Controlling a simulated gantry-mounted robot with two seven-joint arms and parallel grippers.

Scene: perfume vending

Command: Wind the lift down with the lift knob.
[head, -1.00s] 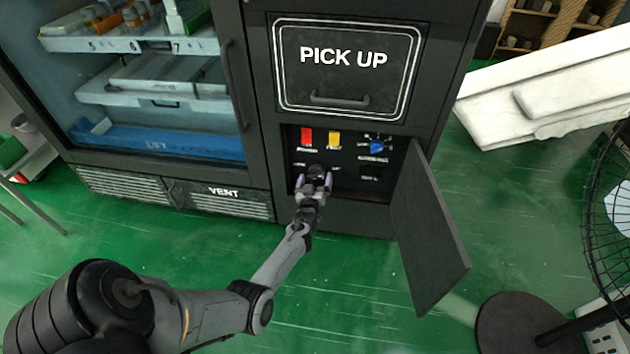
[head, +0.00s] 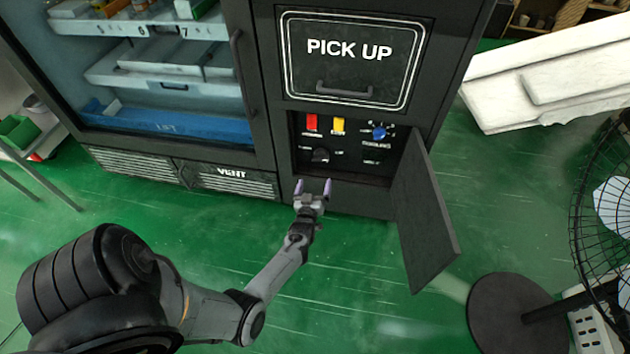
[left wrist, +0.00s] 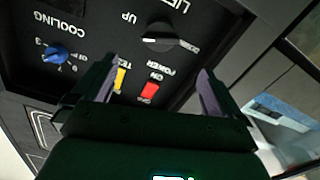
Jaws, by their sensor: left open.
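The lift knob (head: 320,154) is a round black knob low on the left of the open control compartment. The left wrist view shows the knob (left wrist: 160,39) upside down, between the labels LIFT and UP. My left gripper (head: 313,188) is open and empty, just in front of and below the compartment, apart from the knob. In the left wrist view its purple-grey fingers (left wrist: 158,78) stand wide apart, with the knob beyond them. The blue lift platform (head: 170,126), marked LIFT, sits low behind the glass, below the shelves. My right gripper is not in view.
A red switch (head: 312,122), a yellow switch (head: 339,125) and a blue cooling knob (head: 379,133) share the panel. The compartment door (head: 425,210) hangs open on the right. A fan (head: 610,205) stands farther right. Green floor in front is clear.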

